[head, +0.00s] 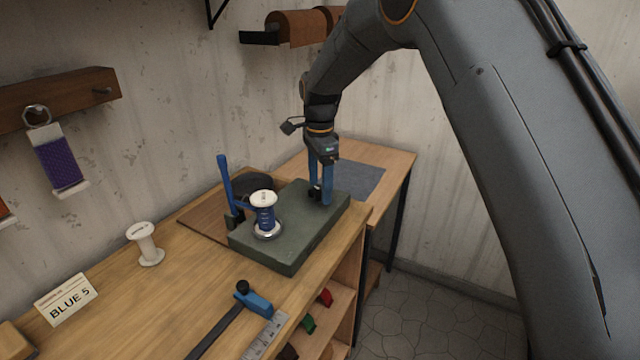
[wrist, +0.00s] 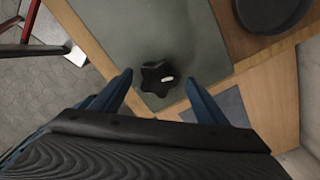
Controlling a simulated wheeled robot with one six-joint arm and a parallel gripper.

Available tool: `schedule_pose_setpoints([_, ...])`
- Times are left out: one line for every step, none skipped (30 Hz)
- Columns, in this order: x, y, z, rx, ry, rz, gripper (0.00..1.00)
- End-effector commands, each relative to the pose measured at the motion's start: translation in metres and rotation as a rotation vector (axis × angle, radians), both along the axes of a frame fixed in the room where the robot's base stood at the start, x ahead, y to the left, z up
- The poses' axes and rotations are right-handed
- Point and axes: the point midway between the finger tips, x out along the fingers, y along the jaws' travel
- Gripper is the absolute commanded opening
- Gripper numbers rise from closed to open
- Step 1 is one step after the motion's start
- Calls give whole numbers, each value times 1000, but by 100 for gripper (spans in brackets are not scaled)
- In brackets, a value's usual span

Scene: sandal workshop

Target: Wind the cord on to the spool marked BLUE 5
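A spool wound with blue cord (head: 265,213) stands upright on a grey-green block (head: 300,242) on the bench. I cannot read the marking on its white top. A blue upright lever (head: 225,183) is beside it on the left. A black star-shaped knob (wrist: 158,77) is at the block's far right end. My gripper (head: 320,193) points down over that knob. The wrist view shows my gripper (wrist: 158,82) open, a finger on each side of the knob with gaps between. A card reading BLUE 5 (head: 67,300) stands at front left, and a bare white spool (head: 145,244) stands behind it.
A blue tool with a black knob (head: 254,299) and a metal ruler (head: 265,336) lie at the bench's front edge. A purple-wound holder (head: 59,164) hangs on the left wall. A dark round dish (wrist: 272,12) is near the block. A grey mat (head: 358,180) lies behind.

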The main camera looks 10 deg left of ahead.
Motion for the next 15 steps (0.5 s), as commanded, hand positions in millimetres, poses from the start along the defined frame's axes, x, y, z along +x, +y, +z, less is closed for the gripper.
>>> schedule_pose_setpoints([0,0,0,0,0,0,68])
schedule_pose_setpoints([0,0,0,-1,1,0,68])
schedule_pose_setpoints([0,0,0,-1,1,0,68])
schedule_pose_setpoints([0,0,0,0,0,0,68])
schedule_pose_setpoints([0,0,2,0,0,0,68])
schedule_pose_setpoints([0,0,4,1,-1,0,68])
schedule_pose_setpoints([1,0,7,1,-2,0,68])
schedule_pose_setpoints([1,0,10,2,-3,0,68])
schedule_pose_setpoints([1,0,15,2,-3,0,68])
schedule_pose_setpoints([1,0,19,1,-2,0,68])
schedule_pose_setpoints([1,0,24,2,-3,0,68])
schedule_pose_setpoints([1,0,31,2,-3,0,68])
schedule_pose_setpoints([1,0,36,2,-3,0,68])
schedule_pose_setpoints([1,1,41,2,-3,0,68])
schedule_pose_setpoints([1,0,48,2,-3,0,68])
